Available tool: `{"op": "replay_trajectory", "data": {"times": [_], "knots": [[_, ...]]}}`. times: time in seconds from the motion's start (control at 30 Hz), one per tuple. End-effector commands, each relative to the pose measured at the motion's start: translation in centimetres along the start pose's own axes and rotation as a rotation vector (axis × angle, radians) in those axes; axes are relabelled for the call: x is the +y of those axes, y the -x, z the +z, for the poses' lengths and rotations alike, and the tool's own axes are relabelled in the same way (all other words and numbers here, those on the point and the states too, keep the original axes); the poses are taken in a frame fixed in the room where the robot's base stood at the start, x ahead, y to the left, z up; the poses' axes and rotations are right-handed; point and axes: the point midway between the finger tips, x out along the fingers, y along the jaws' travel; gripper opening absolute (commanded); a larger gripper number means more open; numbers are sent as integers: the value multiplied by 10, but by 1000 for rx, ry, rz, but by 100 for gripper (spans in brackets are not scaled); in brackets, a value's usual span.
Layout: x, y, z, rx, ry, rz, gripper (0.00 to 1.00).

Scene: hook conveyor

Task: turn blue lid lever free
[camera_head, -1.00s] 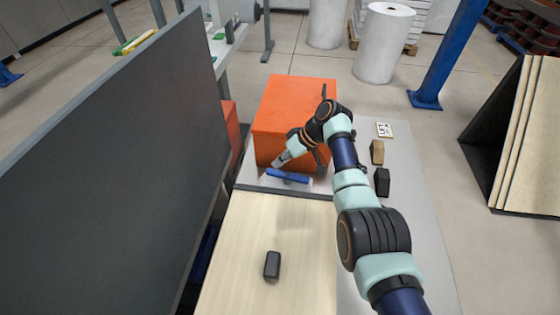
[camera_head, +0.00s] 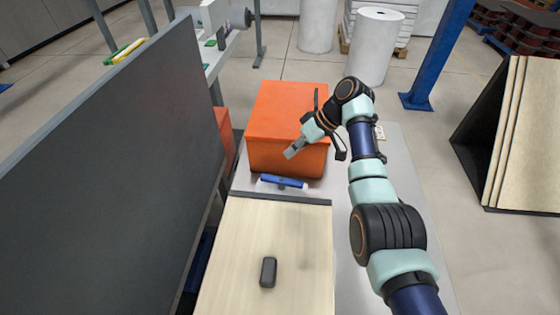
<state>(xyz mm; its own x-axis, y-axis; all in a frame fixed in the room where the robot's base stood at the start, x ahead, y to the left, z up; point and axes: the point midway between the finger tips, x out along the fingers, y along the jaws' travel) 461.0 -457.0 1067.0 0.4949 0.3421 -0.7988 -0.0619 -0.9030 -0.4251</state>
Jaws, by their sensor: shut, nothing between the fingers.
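The blue lid lever (camera_head: 284,182) lies roughly level, low in front of the orange box (camera_head: 262,160), with a small pale part under its middle. My gripper (camera_head: 291,154) is shut and empty. It hangs in front of the orange box's front face, above the lever and apart from it in the picture. My arm covers the right part of the box. What the lever is fixed to is too small to tell.
A black block (camera_head: 268,272) lies on the light wooden board (camera_head: 235,260) in front. A tall dark panel (camera_head: 110,190) stands along the left. Stacked boards (camera_head: 500,140) stand at the far right.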

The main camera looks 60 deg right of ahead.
Motion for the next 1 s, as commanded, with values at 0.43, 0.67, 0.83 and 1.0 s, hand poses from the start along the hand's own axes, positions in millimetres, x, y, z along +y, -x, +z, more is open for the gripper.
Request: {"op": "replay_trajectory", "data": {"times": [0.43,0.67,0.83,1.0], "knots": [[0,31,0,0,0,0,0],[0,30,0,0,0,0,0],[0,30,0,0,0,0,0],[0,30,0,0,-1,1,0]]}}
